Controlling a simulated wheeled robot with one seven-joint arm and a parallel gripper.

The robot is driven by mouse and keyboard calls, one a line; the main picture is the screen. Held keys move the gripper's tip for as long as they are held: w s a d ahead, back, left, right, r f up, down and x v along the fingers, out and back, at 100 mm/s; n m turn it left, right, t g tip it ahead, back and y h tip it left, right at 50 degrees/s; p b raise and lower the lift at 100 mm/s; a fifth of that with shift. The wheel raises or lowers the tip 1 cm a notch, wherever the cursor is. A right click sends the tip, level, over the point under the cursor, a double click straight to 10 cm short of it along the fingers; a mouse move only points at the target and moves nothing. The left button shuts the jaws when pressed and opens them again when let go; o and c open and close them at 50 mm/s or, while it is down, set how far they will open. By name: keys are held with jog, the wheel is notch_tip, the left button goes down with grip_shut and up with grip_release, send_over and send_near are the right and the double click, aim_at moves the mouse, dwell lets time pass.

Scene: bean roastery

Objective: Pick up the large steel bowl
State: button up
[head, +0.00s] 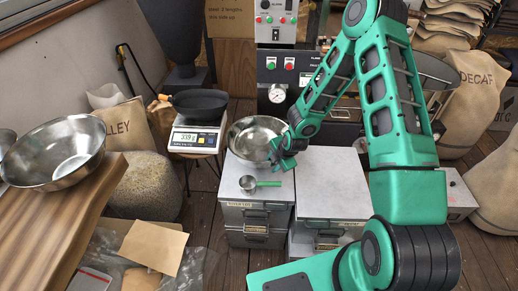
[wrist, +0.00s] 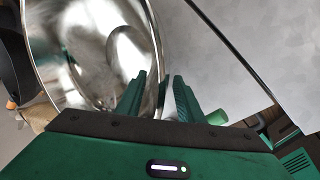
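One bowl (head: 250,139) stands on the grey cabinet top. The other bowl (head: 55,153) stands on the wooden table at the left, nearer the camera and larger in the picture. My gripper (head: 281,160) is at the near right rim of the cabinet bowl. In the wrist view, this bowl (wrist: 90,45) fills the upper left, and its rim passes between the fingers of my gripper (wrist: 160,88). One finger is inside the bowl and one outside. The fingers look apart, with a gap around the rim.
A scoop (head: 248,183) with a green handle lies in front of the cabinet bowl; its handle end shows in the wrist view (wrist: 218,117). A scale (head: 195,138) with a black pan (head: 201,102) stands to the left. The right cabinet top (head: 335,185) is clear.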

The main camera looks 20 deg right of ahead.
jog(key=shift+w+f, duration=0.25)
jog(key=shift+f, duration=0.2)
jog(key=shift+c, duration=0.7)
grip_shut()
jog(key=shift+r, duration=0.15)
